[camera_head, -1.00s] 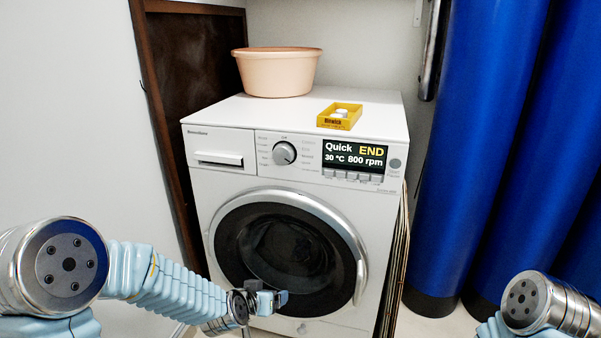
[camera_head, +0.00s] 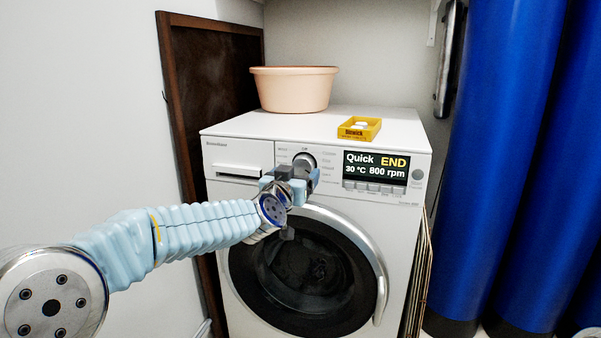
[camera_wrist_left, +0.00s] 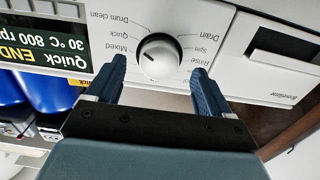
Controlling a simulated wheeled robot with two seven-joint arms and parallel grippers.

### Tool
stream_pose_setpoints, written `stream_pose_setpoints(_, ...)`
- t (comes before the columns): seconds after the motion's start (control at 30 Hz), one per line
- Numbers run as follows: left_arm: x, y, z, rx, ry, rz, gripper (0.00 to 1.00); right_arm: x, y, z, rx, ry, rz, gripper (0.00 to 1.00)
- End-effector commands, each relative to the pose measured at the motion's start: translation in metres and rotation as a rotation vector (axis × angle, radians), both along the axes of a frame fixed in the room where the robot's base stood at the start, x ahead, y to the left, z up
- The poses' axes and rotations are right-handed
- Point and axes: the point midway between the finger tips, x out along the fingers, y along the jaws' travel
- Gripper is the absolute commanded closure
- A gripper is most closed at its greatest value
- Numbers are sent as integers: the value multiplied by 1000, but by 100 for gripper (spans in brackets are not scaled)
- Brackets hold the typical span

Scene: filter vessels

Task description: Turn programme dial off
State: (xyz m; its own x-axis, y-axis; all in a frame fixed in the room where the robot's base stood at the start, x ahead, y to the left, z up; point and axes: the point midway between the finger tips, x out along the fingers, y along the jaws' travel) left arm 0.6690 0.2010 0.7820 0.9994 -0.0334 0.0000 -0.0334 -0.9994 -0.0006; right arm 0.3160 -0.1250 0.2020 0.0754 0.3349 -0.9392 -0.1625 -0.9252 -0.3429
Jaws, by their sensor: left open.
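The programme dial (camera_head: 304,161) is a round silver knob on the washing machine's front panel, left of the display (camera_head: 375,166). The display reads Quick, END, 30 °C, 800 rpm. My left gripper (camera_head: 290,181) is just in front of and below the dial in the head view and hides its lower part. In the left wrist view, upside down, the dial (camera_wrist_left: 160,57) sits between the two open blue fingers (camera_wrist_left: 160,80), near their tips, with a gap on both sides. Its mark seems to point toward the Quick and Mixed labels. My right gripper is out of view.
The washing machine (camera_head: 225,192) has a closed round door (camera_head: 305,270) below the panel. A peach basin (camera_head: 294,90) and a yellow box (camera_head: 359,128) stand on top. A brown board (camera_head: 187,100) leans at the left; blue columns (camera_head: 510,150) stand at the right.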

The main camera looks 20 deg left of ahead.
Motion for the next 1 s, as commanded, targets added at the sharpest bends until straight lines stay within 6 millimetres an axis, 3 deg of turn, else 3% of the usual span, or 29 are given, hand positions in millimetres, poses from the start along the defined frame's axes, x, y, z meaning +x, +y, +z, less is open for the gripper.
stream_pose_setpoints(0.2,26,-1,0,0,0,-1,19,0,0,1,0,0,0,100)
stream_pose_setpoints(0.53,30,-1,0,0,1,-1,19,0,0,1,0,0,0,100)
stream_pose_setpoints(0.9,30,-1,0,-1,0,-1,74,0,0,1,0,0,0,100)
stream_pose_setpoints(1.0,29,-2,0,-2,1,-1,74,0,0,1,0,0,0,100)
